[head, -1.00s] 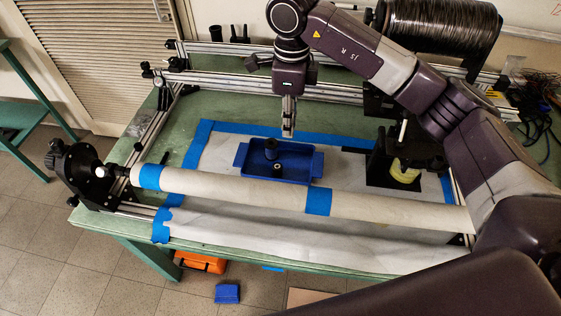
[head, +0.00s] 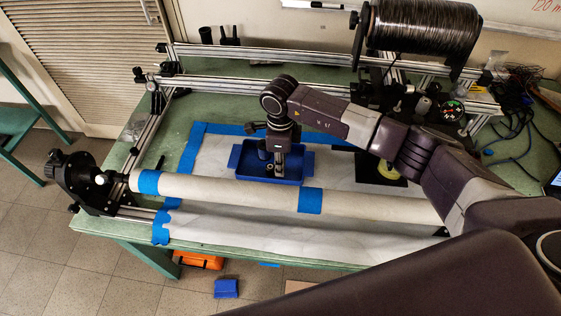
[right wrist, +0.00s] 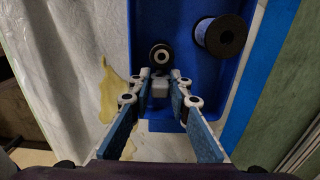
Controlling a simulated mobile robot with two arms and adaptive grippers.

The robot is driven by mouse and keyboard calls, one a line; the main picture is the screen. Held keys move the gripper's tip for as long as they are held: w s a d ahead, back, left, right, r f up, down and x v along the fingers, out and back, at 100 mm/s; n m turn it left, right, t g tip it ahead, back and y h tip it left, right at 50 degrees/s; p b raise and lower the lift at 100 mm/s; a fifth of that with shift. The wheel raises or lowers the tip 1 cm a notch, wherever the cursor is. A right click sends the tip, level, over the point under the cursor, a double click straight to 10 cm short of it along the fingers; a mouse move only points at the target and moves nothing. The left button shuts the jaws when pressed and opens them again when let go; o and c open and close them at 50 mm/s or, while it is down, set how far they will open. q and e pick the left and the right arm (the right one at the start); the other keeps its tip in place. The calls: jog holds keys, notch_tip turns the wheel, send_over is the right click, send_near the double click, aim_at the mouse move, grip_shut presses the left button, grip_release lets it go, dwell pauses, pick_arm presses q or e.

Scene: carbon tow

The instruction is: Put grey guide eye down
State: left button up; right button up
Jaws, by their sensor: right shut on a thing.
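My right gripper (head: 280,172) points down into the blue tray (head: 306,162). In the right wrist view its fingertips (right wrist: 160,82) are shut on a small pale grey piece, the grey guide eye (right wrist: 160,90), low inside the tray (right wrist: 198,85). I cannot tell whether the piece touches the tray floor. A dark round part with a pale ring (right wrist: 161,56) lies just beyond the fingertips. My left gripper is not in view.
A long pale roller (head: 230,190) with blue tape runs in front of the tray. A black stand with a yellow roll (head: 387,172) is to the right. A large dark tow spool (head: 425,28) hangs at the back right. Metal rails (head: 300,55) cross behind.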

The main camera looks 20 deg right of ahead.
jog(key=shift+f, duration=0.1)
jog(key=o, duration=0.5)
jog(key=shift+o, duration=0.2)
jog(key=shift+r, duration=0.6)
notch_tip(320, 180, up, 10)
jog(key=b, duration=0.3)
jog(key=shift+f, duration=0.15)
jog(key=shift+r+b, duration=0.35)
jog(key=shift+r, duration=0.4)
